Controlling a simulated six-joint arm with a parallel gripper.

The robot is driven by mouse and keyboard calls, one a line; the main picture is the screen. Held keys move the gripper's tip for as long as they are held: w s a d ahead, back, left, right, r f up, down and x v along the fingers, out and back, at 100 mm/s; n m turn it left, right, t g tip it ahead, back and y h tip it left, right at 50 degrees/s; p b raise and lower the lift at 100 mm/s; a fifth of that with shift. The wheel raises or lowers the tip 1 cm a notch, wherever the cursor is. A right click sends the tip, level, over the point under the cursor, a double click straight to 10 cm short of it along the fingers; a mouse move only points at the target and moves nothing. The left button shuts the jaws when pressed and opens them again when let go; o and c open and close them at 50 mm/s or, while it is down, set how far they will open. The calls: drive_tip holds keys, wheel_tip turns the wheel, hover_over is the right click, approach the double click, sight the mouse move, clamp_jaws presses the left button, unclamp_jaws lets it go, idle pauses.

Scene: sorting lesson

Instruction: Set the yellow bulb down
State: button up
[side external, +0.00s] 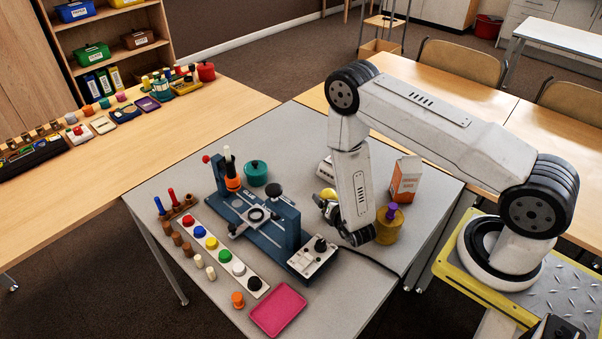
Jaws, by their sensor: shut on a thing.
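The yellow bulb (328,193) shows as a small rounded yellow shape at the end of my arm, near the middle of the grey table (368,286). My gripper (321,200) is shut on it. The fingers are small and dark here, and part of the bulb is hidden by them. I cannot tell from this one view whether the bulb touches the table or hangs above it.
A blue bench device (241,206) stands just left of my gripper. A strip with coloured knobs (189,222) and a pink tray (278,309) lie toward the front. A carton (404,182), yellow jar (389,228) and teal pot (256,174) stand nearby. The front right tabletop is clear.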

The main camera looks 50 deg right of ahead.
drive_tip(key=o, duration=0.7)
drive_tip(key=shift+r, duration=0.2)
drive_tip(key=v, duration=1.2)
